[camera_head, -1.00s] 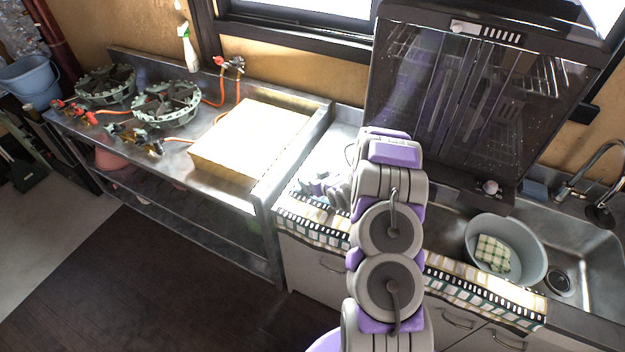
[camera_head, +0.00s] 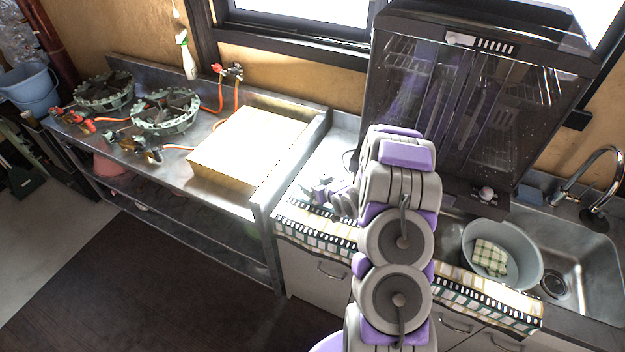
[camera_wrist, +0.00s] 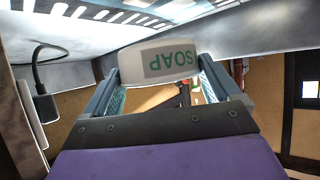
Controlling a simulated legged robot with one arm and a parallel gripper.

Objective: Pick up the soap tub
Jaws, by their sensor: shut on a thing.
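The soap tub (camera_wrist: 158,62) is a white tub with a grey label reading SOAP, upside down in the wrist view. It sits between the two fingers of my gripper (camera_wrist: 162,82), which are shut on its sides. In the head view my gripper (camera_head: 322,190) is small, low over the counter left of the dark dish cabinet. The tub cannot be made out there, and my arm covers part of the counter.
The dark dish cabinet (camera_head: 470,110) stands right behind my arm. A sink (camera_head: 590,250) with a grey basin (camera_head: 525,265) lies to the right. A pale board (camera_head: 245,145) and two gas burners (camera_head: 165,112) sit on the metal table to the left.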

